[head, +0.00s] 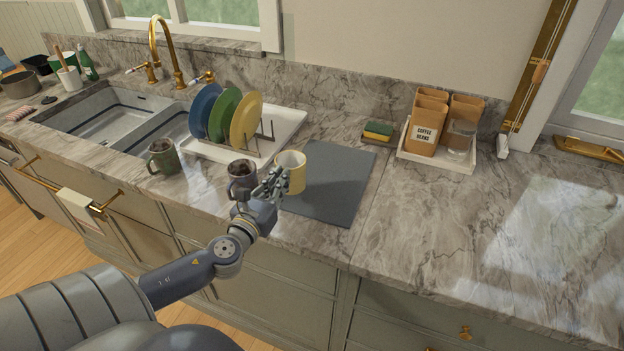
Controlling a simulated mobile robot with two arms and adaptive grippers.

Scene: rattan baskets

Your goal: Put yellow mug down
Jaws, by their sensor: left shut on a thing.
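The yellow mug (292,172) is at the left edge of the dark grey mat (335,190) on the marble counter. It looks upright. My left gripper (275,183) is shut on the yellow mug at its left side. I cannot tell whether the mug's base touches the mat. A dark grey mug (241,176) stands just left of my left gripper. A green mug (163,157) stands farther left, near the sink. My right gripper is not in view.
A white dish rack (288,121) holds blue, green and yellow plates behind the mugs. A sponge (378,131) lies behind the mat. A tray (438,155) with coffee containers stands right of it. The mat's right part and the right counter (450,220) are clear.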

